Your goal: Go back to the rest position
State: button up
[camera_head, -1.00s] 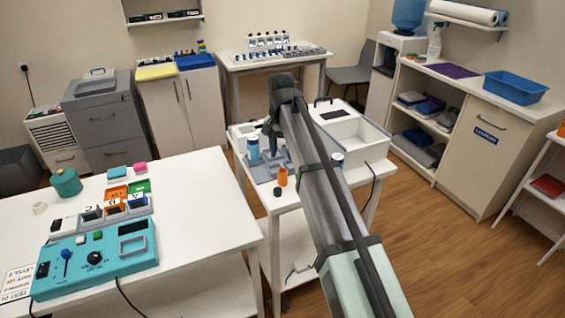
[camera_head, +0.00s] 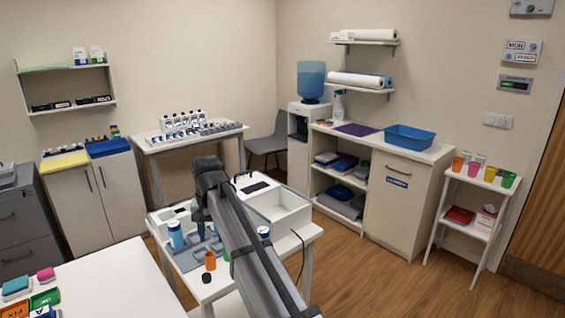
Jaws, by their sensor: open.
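My arm reaches from the bottom middle over a small white table (camera_head: 215,292) in the head view. My gripper (camera_head: 199,232) points down at its far end, above a grey tray (camera_head: 187,260) on that table. The gripper is small and dark, and its fingertips are hard to make out. It is open, and I see nothing held in it. A blue bottle with a white band (camera_head: 176,236) stands just left of it. An orange cup (camera_head: 210,261) and a small dark round piece (camera_head: 207,277) stand nearer to me. My arm hides part of the table.
A white open box (camera_head: 285,212) stands at the table's back right. Another white table (camera_head: 110,285) with coloured boxes is at lower left. A shelf unit with a blue basin (camera_head: 409,138) and a small rack with cups (camera_head: 473,170) stand right. Wooden floor (camera_head: 380,275) is clear at lower right.

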jog(key=s+d+f+g, duration=0.1)
jog(key=s+d+f, duration=0.3)
jog(key=d+f, duration=0.7)
jog(key=s+d+f, duration=0.5)
jog(key=d+f, duration=0.2)
jog(key=f, duration=0.8)
jog(key=s+d+f+g, duration=0.1)
jog(key=s+d+f, duration=0.3)
jog(key=d+f, duration=0.75)
jog(key=s+d+f+g, duration=0.1)
jog(key=s+d+f, duration=0.3)
jog(key=s+f, duration=0.3)
jog(key=s+d+f+m+g, duration=0.1)
jog(key=s+d+f+g, duration=0.1)
jog(key=s+d+f, duration=0.2)
jog(key=s+d+f+m+g, duration=0.1)
jog(key=s+d+f, duration=0.4)
jog(key=s+f, duration=0.5)
jog(key=s, duration=0.7)
jog(key=shift+s+g+h, duration=0.3)
jog(key=shift+s, duration=0.1)
